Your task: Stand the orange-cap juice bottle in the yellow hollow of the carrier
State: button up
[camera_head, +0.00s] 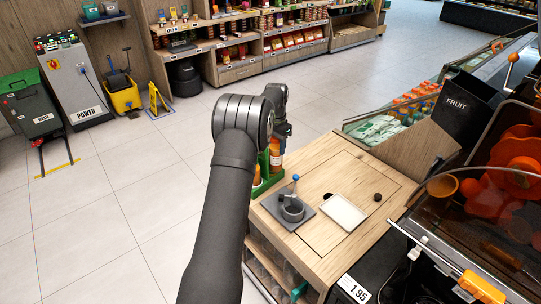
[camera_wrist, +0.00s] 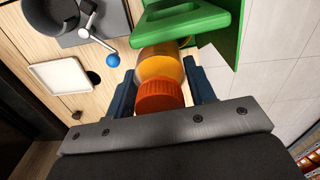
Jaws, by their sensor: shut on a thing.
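The orange-cap juice bottle (camera_wrist: 160,68) is held between the blue fingers of my gripper (camera_wrist: 163,84), its ribbed orange cap towards the wrist camera. In the head view the bottle (camera_head: 276,155) shows below my gripper (camera_head: 280,132), roughly upright. The green carrier (camera_wrist: 205,22) lies just beyond the bottle in the wrist view. In the head view the carrier (camera_head: 268,184) stands at the counter's left edge, partly behind my arm.
An orange item (camera_head: 256,176) shows beside the carrier's green wall, partly hidden. A grey stand with a cup and blue-knobbed lever (camera_head: 292,209) and a white tray (camera_head: 343,212) sit on the wooden counter (camera_head: 335,170). The juicer with orange parts (camera_head: 510,165) stands right.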

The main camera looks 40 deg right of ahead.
aim_at(271, 153)
jog(key=shift+w+a+f, duration=0.1)
jog(key=shift+w+f, duration=0.3)
jog(key=shift+f, duration=0.5)
jog(key=shift+w+a+f, duration=0.1)
jog(key=shift+w+f, duration=0.35)
jog(key=shift+f, duration=0.5)
jog(key=shift+w+a+f, duration=0.1)
jog(key=shift+w+f, duration=0.3)
jog(key=shift+f, duration=0.6)
jog(key=o, duration=1.5)
notch_tip(271, 153, up, 12)
jog(key=shift+r, duration=0.1)
